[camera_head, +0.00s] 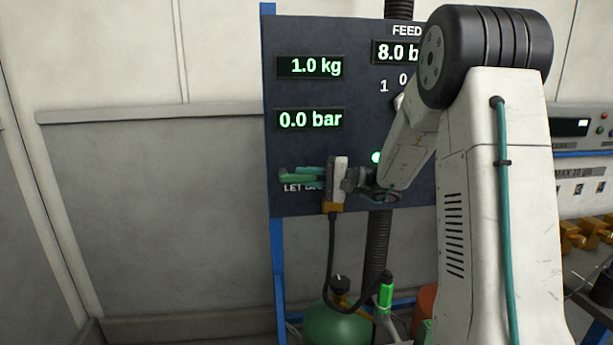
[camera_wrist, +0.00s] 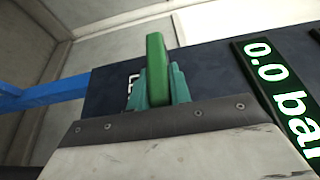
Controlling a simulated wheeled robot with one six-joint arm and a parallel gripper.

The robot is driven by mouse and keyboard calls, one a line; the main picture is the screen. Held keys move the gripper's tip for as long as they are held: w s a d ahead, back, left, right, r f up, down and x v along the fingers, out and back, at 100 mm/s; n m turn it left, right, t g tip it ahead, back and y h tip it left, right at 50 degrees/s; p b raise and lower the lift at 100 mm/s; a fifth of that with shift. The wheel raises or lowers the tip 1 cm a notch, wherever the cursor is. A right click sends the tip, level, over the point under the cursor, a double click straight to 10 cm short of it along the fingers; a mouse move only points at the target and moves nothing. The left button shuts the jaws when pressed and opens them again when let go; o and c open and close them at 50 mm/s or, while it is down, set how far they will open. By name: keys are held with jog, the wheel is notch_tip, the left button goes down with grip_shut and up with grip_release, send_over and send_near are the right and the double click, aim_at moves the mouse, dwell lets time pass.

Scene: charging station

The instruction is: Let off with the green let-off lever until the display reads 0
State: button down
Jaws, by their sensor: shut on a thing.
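The green let-off lever (camera_wrist: 156,62) stands up between the teal fingers of my gripper (camera_wrist: 158,85) in the wrist view. My gripper is shut on it, with one finger on each side. In the head view my gripper (camera_head: 303,174) is at the lower left of the dark panel (camera_head: 350,150), and its fingers largely cover the lever. The "LET" label below is partly hidden. The pressure display (camera_head: 310,119) reads 0.0 bar, and it also shows in the wrist view (camera_wrist: 283,95). The display above it (camera_head: 310,67) reads 1.0 kg.
A feed display (camera_head: 394,52) reads 8.0, its unit cut off by my arm, which hides the panel's right side. A green cylinder (camera_head: 337,326) and a black hose (camera_head: 377,245) are below the panel. Bare wall lies to the left.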

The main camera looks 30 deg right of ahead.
jog(key=shift+f, duration=0.1)
dwell(0.3)
jog(key=c, duration=1.3)
grip_release()
jog(key=v, duration=0.7)
jog(key=shift+s+d, duration=0.25)
jog(key=shift+s, duration=0.05)
